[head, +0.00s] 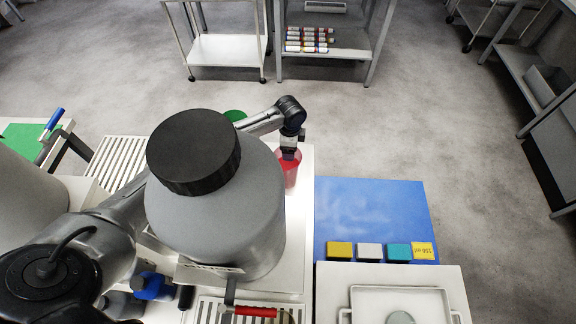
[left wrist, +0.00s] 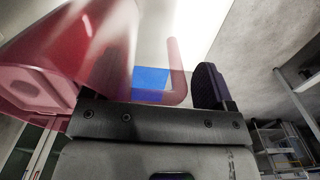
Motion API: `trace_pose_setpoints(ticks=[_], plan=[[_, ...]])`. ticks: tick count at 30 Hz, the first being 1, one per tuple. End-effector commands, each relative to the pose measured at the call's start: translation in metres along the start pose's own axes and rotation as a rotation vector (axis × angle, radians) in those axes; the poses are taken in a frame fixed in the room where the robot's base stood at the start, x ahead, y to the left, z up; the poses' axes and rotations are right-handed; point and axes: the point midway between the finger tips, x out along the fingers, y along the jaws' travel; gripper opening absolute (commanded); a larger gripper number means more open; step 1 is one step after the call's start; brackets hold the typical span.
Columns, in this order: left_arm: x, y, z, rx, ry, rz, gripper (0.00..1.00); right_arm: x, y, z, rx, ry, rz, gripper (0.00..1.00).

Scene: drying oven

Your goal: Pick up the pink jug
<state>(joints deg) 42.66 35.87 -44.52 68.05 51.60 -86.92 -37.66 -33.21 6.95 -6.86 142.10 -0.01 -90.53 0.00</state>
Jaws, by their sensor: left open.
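The pink jug (head: 290,172), see-through and red-pink, stands on the white surface just right of the large grey bottle, which hides part of its surroundings. My left gripper (head: 289,150) is over the jug's top, coming from behind the bottle. In the left wrist view the jug (left wrist: 40,75) fills the left side, with its upright handle (left wrist: 178,70) in front of the gripper. One dark finger shows to the right of the handle, apart from it. The other finger is mostly covered by the jug. The left gripper is open. My right gripper is not in view.
The large grey bottle (head: 215,215) with a black lid stands close left of the jug. A blue mat (head: 370,205) with several small coloured blocks lies to the right. A white tray (head: 400,292) is at front right. A red-handled tool (head: 254,312) lies in front.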

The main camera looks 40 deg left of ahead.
Motion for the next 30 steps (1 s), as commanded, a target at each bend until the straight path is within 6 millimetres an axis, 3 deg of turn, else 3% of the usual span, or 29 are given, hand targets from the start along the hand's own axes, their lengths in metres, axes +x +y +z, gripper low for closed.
trace_pose_setpoints(ticks=[5,25,30], plan=[[-0.0007,-0.0001,0.0000,0.000,0.000,-0.001,0.76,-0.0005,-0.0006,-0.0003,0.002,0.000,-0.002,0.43],[-0.0006,-0.0005,0.0004,-0.001,-0.001,-0.001,0.12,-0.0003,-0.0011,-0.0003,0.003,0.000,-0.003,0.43],[-0.0015,-0.0009,0.0002,-0.001,0.001,-0.002,0.09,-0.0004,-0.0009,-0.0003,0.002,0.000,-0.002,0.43]])
